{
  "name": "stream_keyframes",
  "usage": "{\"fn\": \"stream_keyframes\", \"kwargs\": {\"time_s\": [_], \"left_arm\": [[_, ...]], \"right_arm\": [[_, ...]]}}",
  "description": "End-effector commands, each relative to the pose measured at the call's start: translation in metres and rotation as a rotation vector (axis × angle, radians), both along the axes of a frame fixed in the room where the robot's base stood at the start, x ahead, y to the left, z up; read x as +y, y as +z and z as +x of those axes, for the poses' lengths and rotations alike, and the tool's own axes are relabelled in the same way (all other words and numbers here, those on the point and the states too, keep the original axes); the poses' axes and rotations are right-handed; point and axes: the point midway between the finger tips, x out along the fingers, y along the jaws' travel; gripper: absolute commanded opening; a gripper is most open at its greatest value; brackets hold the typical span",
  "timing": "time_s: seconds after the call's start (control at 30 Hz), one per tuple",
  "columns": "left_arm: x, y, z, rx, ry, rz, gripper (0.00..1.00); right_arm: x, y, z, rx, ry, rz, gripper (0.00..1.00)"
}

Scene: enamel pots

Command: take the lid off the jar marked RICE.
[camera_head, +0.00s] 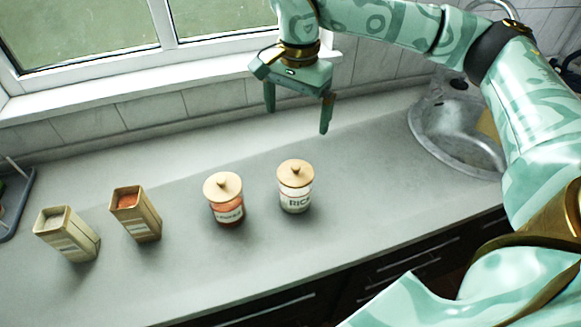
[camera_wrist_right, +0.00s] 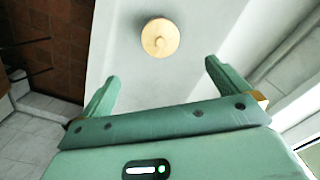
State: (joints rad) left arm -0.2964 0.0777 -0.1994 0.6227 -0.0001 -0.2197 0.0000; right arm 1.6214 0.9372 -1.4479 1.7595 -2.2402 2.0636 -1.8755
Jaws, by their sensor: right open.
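The jar marked RICE (camera_head: 296,199) stands upright on the grey counter, with pale contents behind its clear wall. Its round wooden lid (camera_head: 295,173) with a small knob sits on top. My right gripper (camera_head: 297,116) is open and empty, above and behind the jar in the head view, with its fingers pointing down. In the right wrist view one round wooden lid (camera_wrist_right: 159,38) shows beyond the gripper (camera_wrist_right: 160,80), apart from both fingers; no label is visible there. My left gripper is not in view.
A second lidded jar (camera_head: 226,210) with reddish contents stands just left of the RICE jar. Two open-topped tins, one with reddish contents (camera_head: 136,213) and one pale (camera_head: 67,233), stand farther left. A metal sink (camera_head: 432,135) is at the right. The counter (camera_head: 370,190) right of the RICE jar is clear.

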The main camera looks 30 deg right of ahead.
Motion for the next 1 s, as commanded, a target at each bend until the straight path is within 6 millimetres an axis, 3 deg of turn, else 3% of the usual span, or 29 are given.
{"fn": "stream_keyframes", "kwargs": {"time_s": [0.07, 0.4, 0.67, 0.9, 1.0], "left_arm": [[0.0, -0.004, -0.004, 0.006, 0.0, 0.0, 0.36], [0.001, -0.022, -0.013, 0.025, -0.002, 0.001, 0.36], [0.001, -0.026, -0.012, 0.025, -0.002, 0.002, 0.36], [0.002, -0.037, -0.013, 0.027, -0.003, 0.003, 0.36], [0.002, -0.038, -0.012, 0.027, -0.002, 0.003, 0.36]], "right_arm": [[-0.006, -0.009, -0.001, 0.006, -0.008, -0.017, 1.0], [-0.005, -0.089, -0.001, 0.009, -0.006, -0.016, 1.0], [-0.004, -0.112, -0.001, 0.006, -0.006, -0.015, 1.0], [-0.002, -0.152, 0.001, 0.008, -0.006, -0.015, 1.0], [-0.002, -0.159, 0.001, 0.005, -0.006, -0.015, 1.0]]}}
